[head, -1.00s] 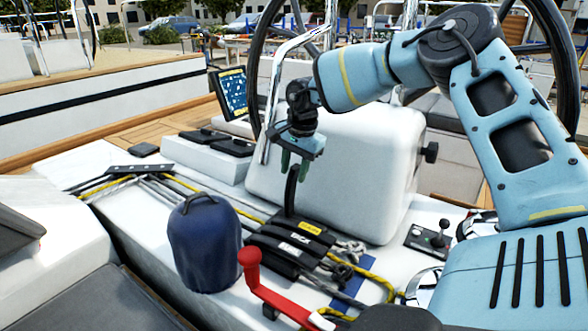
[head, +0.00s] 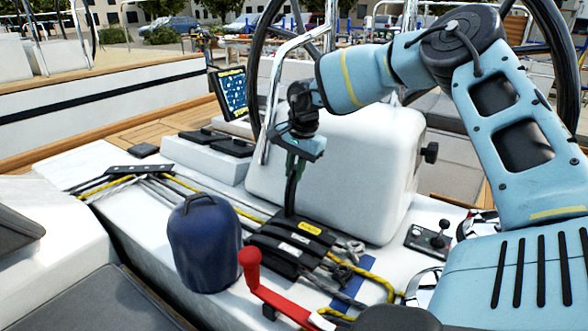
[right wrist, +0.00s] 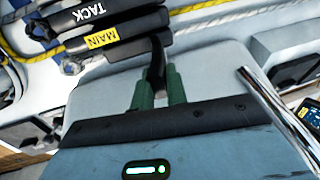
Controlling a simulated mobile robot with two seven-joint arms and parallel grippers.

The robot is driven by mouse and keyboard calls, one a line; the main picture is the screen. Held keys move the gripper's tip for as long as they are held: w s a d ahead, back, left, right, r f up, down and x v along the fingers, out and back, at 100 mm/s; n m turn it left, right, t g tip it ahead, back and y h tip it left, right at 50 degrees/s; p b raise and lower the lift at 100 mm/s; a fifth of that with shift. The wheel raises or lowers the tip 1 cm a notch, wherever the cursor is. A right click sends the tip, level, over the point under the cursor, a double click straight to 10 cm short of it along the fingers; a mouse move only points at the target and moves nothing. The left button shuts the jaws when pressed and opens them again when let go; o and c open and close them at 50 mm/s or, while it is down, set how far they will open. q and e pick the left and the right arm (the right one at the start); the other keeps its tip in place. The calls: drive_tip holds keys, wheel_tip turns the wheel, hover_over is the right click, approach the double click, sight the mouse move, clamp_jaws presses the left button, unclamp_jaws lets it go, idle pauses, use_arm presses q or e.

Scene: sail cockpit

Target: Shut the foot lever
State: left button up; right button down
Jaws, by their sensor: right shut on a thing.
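A bank of black rope clutches (head: 292,243) sits on the white deck beside the helm pedestal. One black lever (head: 291,194) stands upright from its far side, and I take it as the foot lever. Its own label is not readable. My right gripper (head: 294,172) is shut on the upper part of this lever. In the right wrist view the green fingers (right wrist: 159,82) are on both sides of the dark lever (right wrist: 155,62). The neighbouring MAIN (right wrist: 102,38) and TACK (right wrist: 92,14) levers lie flat. My left gripper is not in view.
A dark blue covered winch (head: 204,243) stands left of the clutches. A red-handled crank (head: 272,290) is in front. The white pedestal (head: 345,170) is close behind my gripper. Several ropes (head: 150,178) run into the clutches from the left.

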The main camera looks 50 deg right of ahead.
drive_tip(key=s+f+t, duration=0.3)
drive_tip(key=s+t, duration=0.3)
drive_tip(key=s, duration=0.2)
drive_tip(key=shift+d+f+t+y, duration=0.25)
drive_tip(key=shift+d+t+y, duration=0.05)
drive_tip(key=shift+d+t, duration=0.1)
drive_tip(key=shift+s, duration=0.1)
idle(0.5)
drive_tip(key=c, duration=1.4)
unclamp_jaws()
